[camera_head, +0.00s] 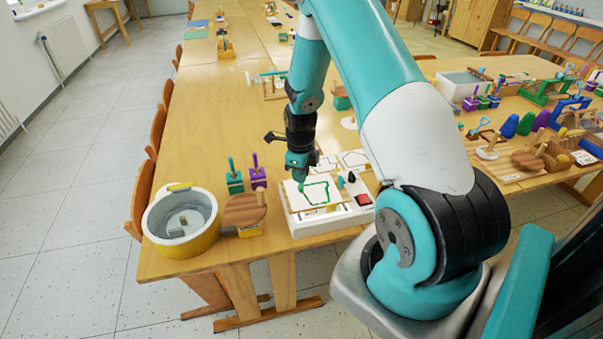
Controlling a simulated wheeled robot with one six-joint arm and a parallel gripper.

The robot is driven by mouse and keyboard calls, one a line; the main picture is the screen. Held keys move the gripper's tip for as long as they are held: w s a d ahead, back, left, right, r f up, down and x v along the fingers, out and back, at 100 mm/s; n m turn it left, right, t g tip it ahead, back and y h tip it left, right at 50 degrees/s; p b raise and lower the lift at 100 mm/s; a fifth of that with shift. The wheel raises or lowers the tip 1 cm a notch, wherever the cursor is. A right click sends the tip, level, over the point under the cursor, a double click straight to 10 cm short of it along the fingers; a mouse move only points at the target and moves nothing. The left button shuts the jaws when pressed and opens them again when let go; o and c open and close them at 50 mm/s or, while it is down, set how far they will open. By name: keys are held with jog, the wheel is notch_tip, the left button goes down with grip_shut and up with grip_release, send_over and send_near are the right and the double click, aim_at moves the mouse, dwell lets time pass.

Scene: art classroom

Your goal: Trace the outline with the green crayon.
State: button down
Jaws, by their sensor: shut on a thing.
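My gripper (299,168) is at the left part of the drawing board, pointing down and shut on the green crayon (301,187). The crayon is small in the view, and its tip is at or just above the sheet's upper left part; I cannot tell whether it touches. The sheet (318,198) lies in a white tray on the table and carries an irregular closed outline. Green line shows along much of the outline, with dark line along part of it. My arm comes down from above and hides some of the table behind.
The white tray (305,229) also holds a red block (362,200). Green (235,180) and purple (257,175) blocks with upright sticks stand to its left. Several tools crowd the right table.

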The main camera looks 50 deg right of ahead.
jog(key=shift+r, duration=0.1)
jog(key=shift+r+p, duration=1.6)
jog(key=shift+r, duration=0.4)
jog(key=shift+f, duration=0.1)
